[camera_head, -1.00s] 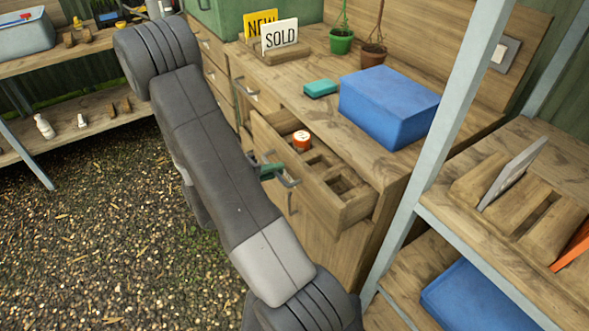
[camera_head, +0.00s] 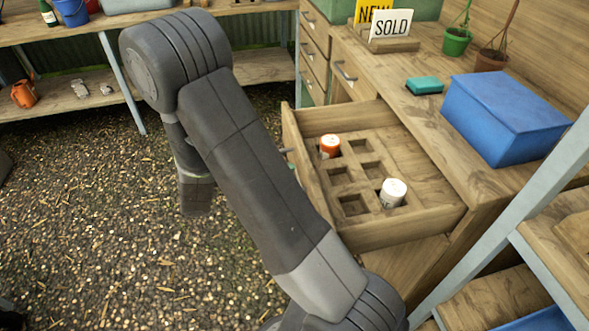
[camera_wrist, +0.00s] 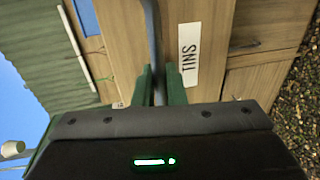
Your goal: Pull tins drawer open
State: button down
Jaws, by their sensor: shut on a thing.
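The tins drawer (camera_head: 405,228) is pulled well out of the wooden bench in the head view. Inside is an insert with square pockets; an orange tin (camera_head: 330,146) with a white lid sits near the left side and a white tin (camera_head: 393,192) nearer the right. In the wrist view the drawer front carries a white "TINS" label (camera_wrist: 189,55). My gripper (camera_wrist: 160,82) has its green fingers shut on the grey bar handle (camera_wrist: 153,35), beside the label.
On the bench top stand a blue box (camera_head: 508,115), a teal block (camera_head: 424,86), a "SOLD" sign (camera_head: 391,25) and potted plants. A metal shelf post (camera_head: 530,205) rises close at right. The gravel floor (camera_head: 110,220) at left is clear.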

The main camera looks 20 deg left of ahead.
jog(key=shift+s+a, duration=0.1)
dwell(0.3)
jog(key=c, duration=1.6)
grip_release()
jog(key=shift+c, duration=0.2)
jog(key=v, duration=1.3)
jog(key=shift+s+a, duration=0.25)
jog(key=shift+a, duration=0.05)
jog(key=shift+w+d, duration=0.1)
